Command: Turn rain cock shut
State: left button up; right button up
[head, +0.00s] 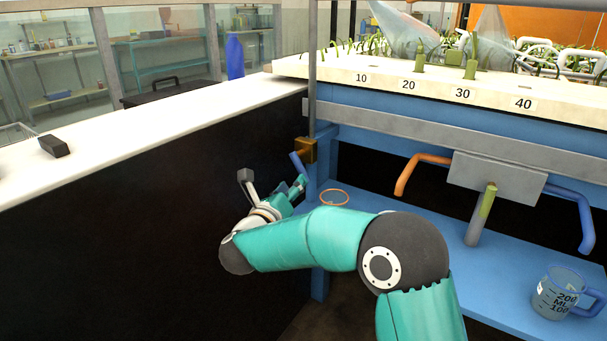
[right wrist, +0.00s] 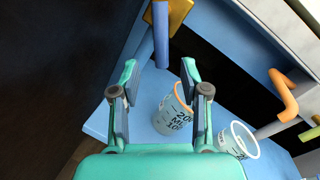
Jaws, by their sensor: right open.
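The rain cock is a brass block (head: 306,150) on the thin upright pipe at the bench corner, with a blue lever (head: 297,162) slanting down to the left. In the right wrist view the brass block (right wrist: 178,12) is at the top and the blue lever (right wrist: 161,40) hangs below it. My right gripper (head: 301,184) is just below the lever. In the right wrist view my right gripper (right wrist: 159,72) is open, with the lever's lower end near the gap between its fingertips. I cannot tell whether they touch. My left gripper is not in view.
An orange-rimmed measuring cup (right wrist: 176,115) stands on the blue shelf (head: 400,225) close to my right gripper. Another measuring jug (head: 562,292) stands at right. Orange (head: 412,170) and blue (head: 586,220) bent pipes flank a grey block. A black-sided, white-topped counter (head: 200,115) borders the left.

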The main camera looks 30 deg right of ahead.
aim_at(302, 172)
jog(key=x, duration=0.7)
jog(key=shift+w+d, duration=0.2)
jog(key=shift+c, duration=0.3)
jog(key=shift+a, duration=0.1)
grip_shut()
